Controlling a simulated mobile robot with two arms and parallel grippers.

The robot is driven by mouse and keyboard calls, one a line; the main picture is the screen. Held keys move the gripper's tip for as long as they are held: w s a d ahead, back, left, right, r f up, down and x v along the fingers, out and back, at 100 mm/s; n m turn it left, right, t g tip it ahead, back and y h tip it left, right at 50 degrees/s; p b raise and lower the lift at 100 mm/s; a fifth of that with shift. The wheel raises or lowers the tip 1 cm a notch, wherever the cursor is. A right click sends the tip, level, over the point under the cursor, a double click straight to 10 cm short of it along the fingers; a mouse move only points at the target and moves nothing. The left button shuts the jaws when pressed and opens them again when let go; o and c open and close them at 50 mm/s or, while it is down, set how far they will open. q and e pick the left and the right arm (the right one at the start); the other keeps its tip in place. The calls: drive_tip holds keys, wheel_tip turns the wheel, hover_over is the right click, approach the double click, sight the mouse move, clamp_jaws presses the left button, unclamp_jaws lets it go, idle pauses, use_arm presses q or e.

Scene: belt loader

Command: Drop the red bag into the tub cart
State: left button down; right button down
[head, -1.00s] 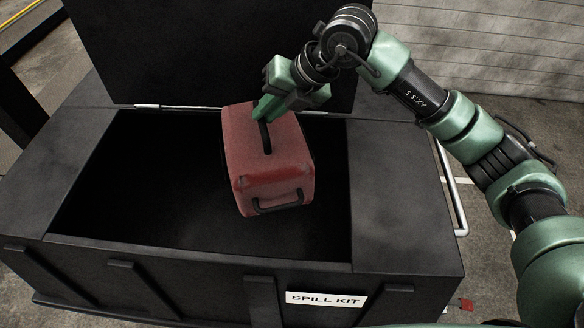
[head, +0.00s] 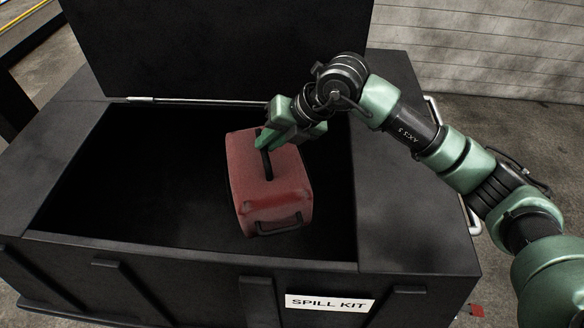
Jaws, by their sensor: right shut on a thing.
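The red bag (head: 268,188) is a boxy red case with a dark top handle and another dark handle on its near end. My right gripper (head: 265,142) is shut on the bag's top handle. The bag is in the opening of a black tub cart (head: 415,215) labelled SPILL KIT, toward the right of the opening. I cannot tell whether the bag touches the tub's floor, which is dark. My left gripper is not in view.
The tub's raised black lid (head: 220,50) stands behind the opening. The opening's left part is empty. A pale slatted wall (head: 490,45) is at the back right, and a metal handle (head: 472,215) is on the cart's right side.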

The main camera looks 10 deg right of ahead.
sight(272, 161)
drive_tip(key=shift+w+f+b, duration=0.1)
drive_tip(key=shift+f+b, duration=1.35)
drive_tip(key=shift+f, duration=1.3)
drive_tip(key=c, duration=1.4)
unclamp_jaws()
drive_tip(key=shift+o, duration=0.4)
drive_tip(key=shift+s+f, duration=0.1)
drive_tip(key=shift+s, duration=0.1)
drive_tip(key=shift+d+f, duration=0.1)
drive_tip(key=shift+f, duration=0.15)
drive_tip(key=b+v, duration=0.2)
drive_tip(key=v, duration=0.5)
drive_tip(key=shift+r, duration=0.15)
drive_tip(key=shift+s+r, duration=0.1)
drive_tip(key=shift+r, duration=0.35)
